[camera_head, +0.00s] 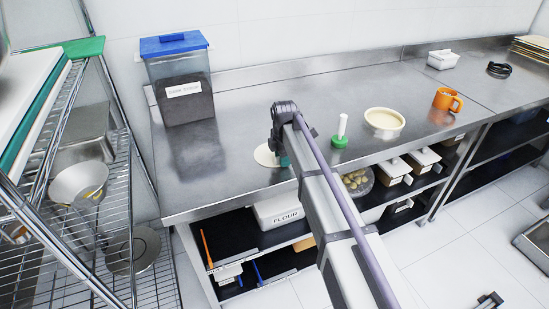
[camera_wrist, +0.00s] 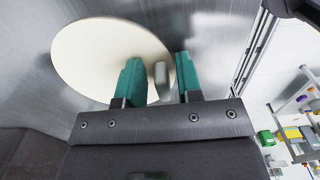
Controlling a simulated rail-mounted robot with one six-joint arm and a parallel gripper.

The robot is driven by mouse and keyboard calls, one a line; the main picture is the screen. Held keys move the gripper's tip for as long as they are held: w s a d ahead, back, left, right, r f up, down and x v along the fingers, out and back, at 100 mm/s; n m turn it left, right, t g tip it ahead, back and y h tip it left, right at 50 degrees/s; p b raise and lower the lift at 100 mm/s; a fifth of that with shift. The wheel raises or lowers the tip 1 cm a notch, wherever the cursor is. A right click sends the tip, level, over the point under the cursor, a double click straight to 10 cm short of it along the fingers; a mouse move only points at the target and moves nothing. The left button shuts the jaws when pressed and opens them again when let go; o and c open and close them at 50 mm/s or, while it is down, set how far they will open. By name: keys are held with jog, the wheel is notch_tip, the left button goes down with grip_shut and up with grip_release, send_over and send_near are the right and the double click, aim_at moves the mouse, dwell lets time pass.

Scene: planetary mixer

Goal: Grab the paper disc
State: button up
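The paper disc (camera_head: 264,156) is a flat, round, cream sheet lying on the steel counter (camera_head: 215,170) near its front edge. My gripper (camera_head: 283,160) is at the disc's right side, and my arm hides part of that area. In the wrist view the disc (camera_wrist: 95,58) fills the upper left. My gripper's two teal fingers (camera_wrist: 159,62) are apart, the left one overlapping the disc and the right one just past its edge. A small grey piece (camera_wrist: 161,76) shows between the fingers; I cannot tell what it is. Whether the fingers touch the disc is unclear.
A blue-lidded dark container (camera_head: 180,85) stands at the back left of the counter. A green-based white-handled tool (camera_head: 340,135), a cream bowl (camera_head: 384,122) and an orange mug (camera_head: 447,100) stand to the right. A wire rack (camera_head: 115,225) is at the left.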

grip_shut()
notch_tip(320, 180, up, 10)
jog(key=p, duration=1)
jog(key=shift+r, duration=0.2)
jog(key=shift+f, duration=0.1)
jog(key=shift+f, duration=0.1)
